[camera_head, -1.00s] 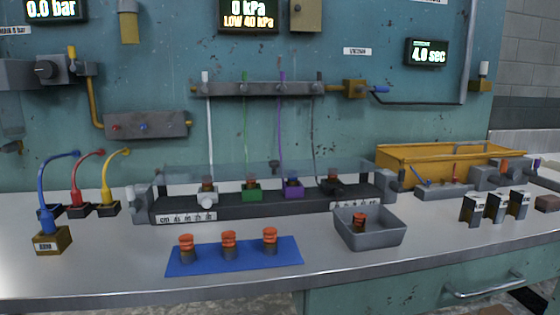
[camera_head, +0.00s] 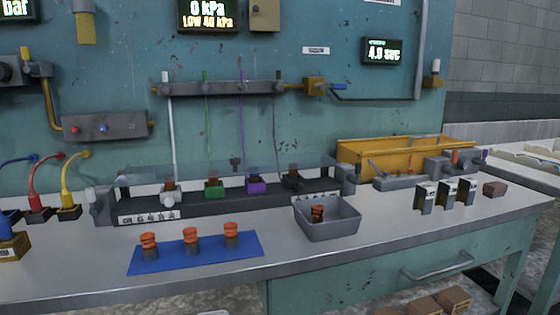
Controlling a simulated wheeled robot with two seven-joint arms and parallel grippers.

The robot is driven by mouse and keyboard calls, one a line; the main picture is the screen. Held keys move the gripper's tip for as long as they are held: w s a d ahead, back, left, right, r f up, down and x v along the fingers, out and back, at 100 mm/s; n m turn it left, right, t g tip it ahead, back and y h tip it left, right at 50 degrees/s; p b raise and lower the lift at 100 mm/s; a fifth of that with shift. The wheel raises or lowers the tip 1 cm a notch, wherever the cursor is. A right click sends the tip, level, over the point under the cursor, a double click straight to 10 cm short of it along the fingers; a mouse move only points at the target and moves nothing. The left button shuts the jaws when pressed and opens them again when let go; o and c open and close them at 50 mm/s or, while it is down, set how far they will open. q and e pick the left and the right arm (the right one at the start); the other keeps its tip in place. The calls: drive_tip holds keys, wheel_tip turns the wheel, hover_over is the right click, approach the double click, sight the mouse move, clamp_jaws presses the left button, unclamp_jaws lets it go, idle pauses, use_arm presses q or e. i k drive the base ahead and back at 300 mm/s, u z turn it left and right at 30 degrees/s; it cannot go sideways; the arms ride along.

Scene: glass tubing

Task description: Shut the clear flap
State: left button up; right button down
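The clear flap (camera_head: 135,177) is a see-through panel on the long dark fixture (camera_head: 225,207) at the middle of the bench. It shows as a faint strip along the fixture's back, behind or above the holders, with a dark knob (camera_head: 236,163) near its middle. It looks raised, but its exact angle is hard to tell. The fixture carries a white holder (camera_head: 171,196), a green holder (camera_head: 214,191), a purple holder (camera_head: 256,186) and a dark holder (camera_head: 293,181), each with a thin tube above it. Neither of my grippers is in view.
A blue mat (camera_head: 200,256) with three orange-capped pieces lies in front of the fixture. A grey bin (camera_head: 330,227) holding one such piece stands to its right. A yellow trough (camera_head: 365,160) is at the back right. Coloured hoses (camera_head: 40,190) stand at the left.

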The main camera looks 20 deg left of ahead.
sight(236, 162)
drive_tip(key=k, duration=1.05)
drive_tip(key=u, duration=1.4)
drive_tip(key=i, duration=0.5)
